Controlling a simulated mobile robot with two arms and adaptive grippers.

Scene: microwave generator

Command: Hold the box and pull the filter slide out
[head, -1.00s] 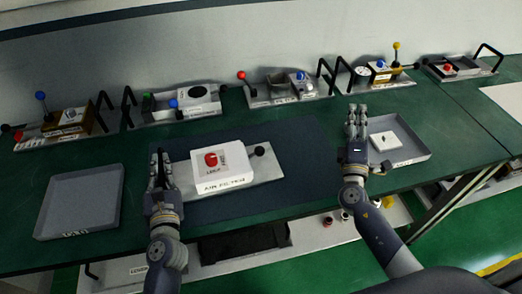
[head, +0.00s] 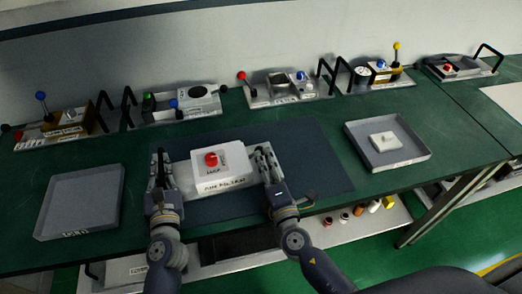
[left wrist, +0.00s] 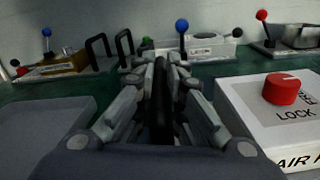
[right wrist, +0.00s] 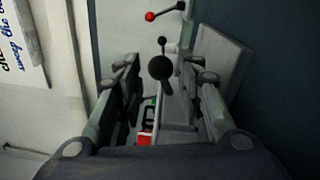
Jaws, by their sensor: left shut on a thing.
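The white box (head: 222,170) stands on a grey plate (head: 181,178) on the dark mat. It has a red knob (head: 210,159) on top, marked LOCK, and "AIR FILTER" lettering on its front. My left gripper (head: 160,160) is at the box's left side, shut on a black upright handle (left wrist: 162,100). My right gripper (head: 263,154) is at the box's right side. In the right wrist view, its fingers are apart, with the slide's black ball knob (right wrist: 160,68) between them and no clear contact. That knob is mostly hidden in the head view.
A grey tray (head: 117,195) lies empty at left; another tray (head: 424,152) at right holds a white block (head: 384,140). Several lever fixtures line the back. The mat (head: 318,160) is clear right of my right gripper. Bottles stand on the lower shelf.

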